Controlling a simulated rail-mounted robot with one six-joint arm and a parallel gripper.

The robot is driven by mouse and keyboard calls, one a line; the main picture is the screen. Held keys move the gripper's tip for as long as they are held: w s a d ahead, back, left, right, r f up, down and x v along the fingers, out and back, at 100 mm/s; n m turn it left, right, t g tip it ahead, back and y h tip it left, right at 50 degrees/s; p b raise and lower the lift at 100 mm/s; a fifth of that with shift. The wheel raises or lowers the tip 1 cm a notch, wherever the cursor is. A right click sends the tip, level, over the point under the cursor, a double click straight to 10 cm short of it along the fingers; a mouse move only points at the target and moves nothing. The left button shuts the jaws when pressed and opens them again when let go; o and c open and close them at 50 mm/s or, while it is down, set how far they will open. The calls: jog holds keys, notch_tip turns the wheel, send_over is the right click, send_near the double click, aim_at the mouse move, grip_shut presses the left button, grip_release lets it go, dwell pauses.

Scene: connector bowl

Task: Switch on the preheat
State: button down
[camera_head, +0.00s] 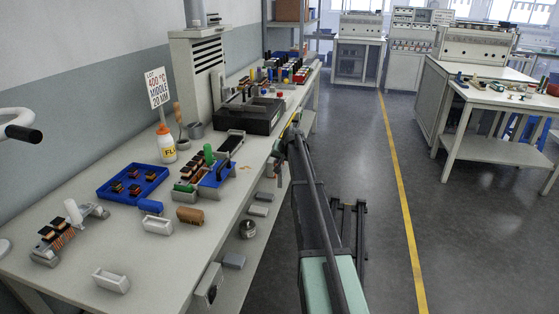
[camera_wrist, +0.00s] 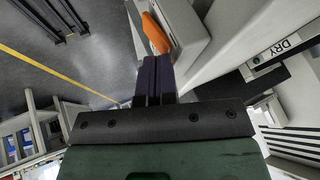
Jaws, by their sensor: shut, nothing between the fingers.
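An orange part (camera_wrist: 155,33), perhaps a switch, sits on a pale grey housing (camera_wrist: 187,30) in the wrist view. No preheat label is readable there. My gripper (camera_wrist: 157,60) is shut and empty, with its dark fingers side by side. Its tips appear just below the orange part in the picture; I cannot tell whether they touch it. A panel marked DRY (camera_wrist: 283,46) with a small green spot is at the right of the wrist view. In the head view my arm reaches to the bench's right edge, and the fingertips are not clear.
The long bench (camera_head: 75,265) holds a black open-topped unit (camera_head: 250,114), a blue tray (camera_head: 112,197), a flux bottle (camera_head: 166,146) and several small parts. A sign reading 400 °C (camera_head: 157,88) stands behind. The floor (camera_head: 385,190) to the right is clear, with a yellow line.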

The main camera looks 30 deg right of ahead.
jog(key=d+p+v, duration=0.1)
jog(key=p+v, duration=0.8)
jog(key=v, duration=0.3)
jog(key=shift+p, duration=0.4)
jog(key=shift+s+d+f, duration=0.1)
jog(key=shift+s+f, duration=0.05)
